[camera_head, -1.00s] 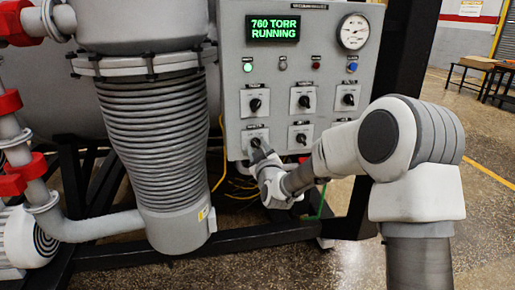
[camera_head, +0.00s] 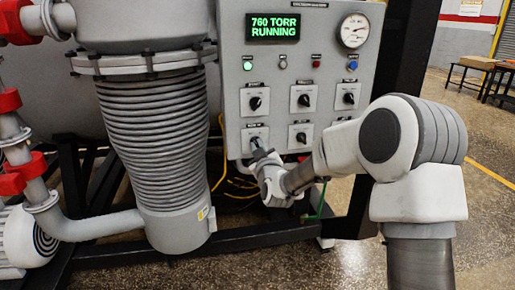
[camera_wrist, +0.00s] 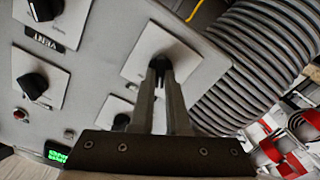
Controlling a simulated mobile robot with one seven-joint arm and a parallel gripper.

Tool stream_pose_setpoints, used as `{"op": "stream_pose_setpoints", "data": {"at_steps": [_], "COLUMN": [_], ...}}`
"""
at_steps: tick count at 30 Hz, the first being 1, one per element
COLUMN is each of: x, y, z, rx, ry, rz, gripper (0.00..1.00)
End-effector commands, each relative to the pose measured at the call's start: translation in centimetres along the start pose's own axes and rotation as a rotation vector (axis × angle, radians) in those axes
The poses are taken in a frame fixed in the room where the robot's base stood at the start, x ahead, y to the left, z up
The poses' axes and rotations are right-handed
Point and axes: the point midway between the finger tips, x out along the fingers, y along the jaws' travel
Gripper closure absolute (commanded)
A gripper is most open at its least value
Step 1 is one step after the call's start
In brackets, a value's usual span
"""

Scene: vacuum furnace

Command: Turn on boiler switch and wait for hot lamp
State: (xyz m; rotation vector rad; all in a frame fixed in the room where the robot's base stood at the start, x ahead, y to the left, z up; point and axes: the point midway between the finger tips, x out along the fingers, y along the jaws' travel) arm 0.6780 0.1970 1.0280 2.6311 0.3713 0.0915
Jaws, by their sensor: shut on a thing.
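The grey control panel (camera_head: 235,108) carries two rows of black rotary knobs on white plates. My gripper (camera_head: 257,148) is at the lower-left knob, its fingers reaching up to it from below right. In the wrist view my gripper (camera_wrist: 163,72) is shut on that knob (camera_wrist: 161,52), whose plate (camera_wrist: 142,65) shows around the fingers. The label for this knob is not readable. Above the knobs are a lit green lamp (camera_head: 248,66), a pale grey lamp (camera_head: 283,66), a dark red lamp (camera_head: 316,65) and a blue one (camera_head: 352,66). Their labels are too small to read.
The green display (camera_head: 273,27) reads 760 TORR RUNNING, and a round gauge (camera_head: 354,31) is beside it. A ribbed grey column (camera_head: 155,130) stands close left of the panel. Yellow cables (camera_head: 219,170) and a black frame (camera_head: 255,238) lie below.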

Motion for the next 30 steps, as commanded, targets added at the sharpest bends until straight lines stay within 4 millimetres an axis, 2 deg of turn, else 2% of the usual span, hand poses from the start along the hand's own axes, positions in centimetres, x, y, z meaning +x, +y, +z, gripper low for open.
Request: {"op": "stream_pose_setpoints", "data": {"at_steps": [8, 30], "x": [0.03, 0.03], "y": [-0.12, 0.11], "z": [0.39, 0.40], "rx": [0.164, 0.823], "ry": [0.003, 0.002], "rz": [0.002, 0.001], "gripper": [1.00, 1.00]}}
